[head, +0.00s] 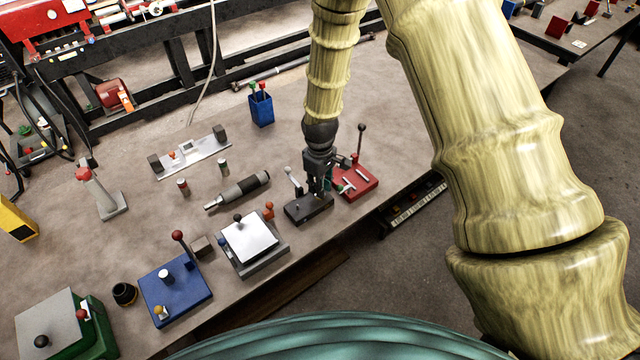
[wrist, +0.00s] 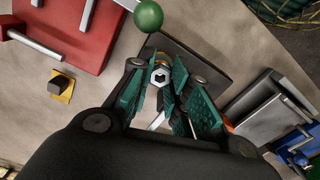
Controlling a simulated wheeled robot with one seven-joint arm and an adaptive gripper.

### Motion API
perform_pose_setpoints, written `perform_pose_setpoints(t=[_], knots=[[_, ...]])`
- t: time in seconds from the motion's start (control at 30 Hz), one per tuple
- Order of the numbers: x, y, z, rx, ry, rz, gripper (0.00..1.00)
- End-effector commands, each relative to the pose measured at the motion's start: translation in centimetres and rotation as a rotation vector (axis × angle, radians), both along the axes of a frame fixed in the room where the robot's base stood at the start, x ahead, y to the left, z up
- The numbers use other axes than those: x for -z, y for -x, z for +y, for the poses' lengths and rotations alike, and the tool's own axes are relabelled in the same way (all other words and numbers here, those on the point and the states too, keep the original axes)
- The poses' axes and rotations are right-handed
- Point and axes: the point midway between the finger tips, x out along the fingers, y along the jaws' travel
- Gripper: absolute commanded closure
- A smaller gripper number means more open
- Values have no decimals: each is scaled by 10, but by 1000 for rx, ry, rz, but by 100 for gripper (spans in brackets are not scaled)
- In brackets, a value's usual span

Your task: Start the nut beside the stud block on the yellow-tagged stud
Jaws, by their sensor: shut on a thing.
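The stud block is a dark grey plate (head: 308,210) near the table's front edge; part of it shows behind my fingers in the wrist view (wrist: 205,68). My gripper (head: 318,188) points down over the block. In the wrist view its green-padded fingers (wrist: 163,88) are shut on a small metal hex nut (wrist: 160,75). A yellowish patch shows just beyond the nut, partly covered; I cannot tell if it is the stud's tag. The stud under the nut is hidden, so I cannot tell whether nut and stud touch.
A red fixture (head: 357,182) stands close to the right of the block. A rod with a green ball (wrist: 148,15) rises near my fingers. A small dark block (wrist: 61,86) sits on a yellow square. A grey fixture with a bright plate (head: 250,240) lies left, toward the front edge.

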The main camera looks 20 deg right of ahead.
Motion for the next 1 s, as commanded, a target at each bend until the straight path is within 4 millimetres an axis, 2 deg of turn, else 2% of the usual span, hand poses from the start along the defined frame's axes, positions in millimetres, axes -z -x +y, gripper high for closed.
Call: perform_pose_setpoints(t=[0.33,0.37,0.47,0.5,0.83,1.0], knots=[[7,0,0,0,0,0,97],[6,0,0,0,-1,-1,75],[6,0,0,0,-1,-1,57],[6,0,0,0,-1,-1,56],[4,0,0,0,-1,-1,56],[-10,-1,0,0,0,-4,56]])
